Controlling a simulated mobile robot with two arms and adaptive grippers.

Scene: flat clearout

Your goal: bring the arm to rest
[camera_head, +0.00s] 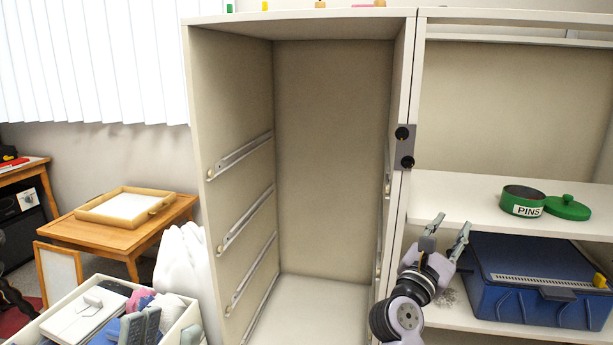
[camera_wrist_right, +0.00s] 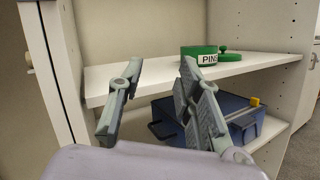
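My right gripper (camera_head: 447,232) is raised in front of the right-hand shelf unit, at about the height of its middle shelf. Its two fingers are spread apart with nothing between them. The right wrist view shows the same open, empty fingers (camera_wrist_right: 160,95), with the shelf edge and a blue box behind them. The gripper appears apart from the shelf and the box. My left gripper does not show clearly; only a dark piece at the far left edge of the head view may be part of that arm.
A green tin labelled PINS (camera_head: 522,201) stands on the middle shelf (camera_head: 450,190), its lid (camera_head: 568,207) beside it. The blue box (camera_head: 535,280) fills much of the lower shelf. The tall cabinet (camera_head: 330,160) is empty, with rails. A white crate (camera_head: 185,318) of items stands lower left.

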